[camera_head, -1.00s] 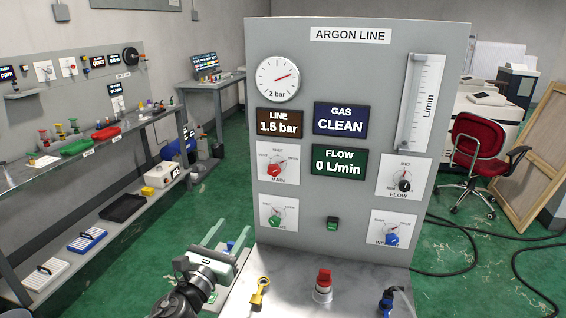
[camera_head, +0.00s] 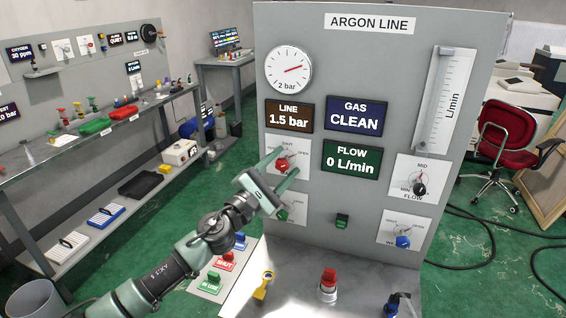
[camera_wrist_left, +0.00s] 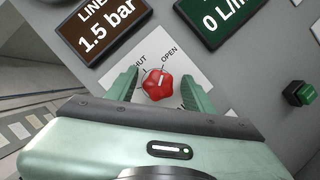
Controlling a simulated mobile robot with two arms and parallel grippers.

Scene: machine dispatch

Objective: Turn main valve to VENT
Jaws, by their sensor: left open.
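The main valve is a red knob (camera_head: 282,164) on a white plate on the grey ARGON LINE panel (camera_head: 388,90). In the left wrist view the red knob (camera_wrist_left: 158,84) sits between my fingers, with SHUT and OPEN marks above it. The left part of the plate, where a VENT mark might be, is hidden. My left gripper (camera_head: 281,164) is open, with one finger on each side of the knob; it also shows in the left wrist view (camera_wrist_left: 156,88). I cannot tell whether the fingers touch the knob. My right gripper is not in view.
A green-knob plate (camera_head: 284,212) lies just below, partly behind my gripper. The FLOW knob (camera_head: 420,188) and a blue knob (camera_head: 403,241) are at the right. A red knob (camera_head: 328,280) and yellow key-like part (camera_head: 264,284) stand on the ledge. A shelf bench (camera_head: 100,134) is at the left.

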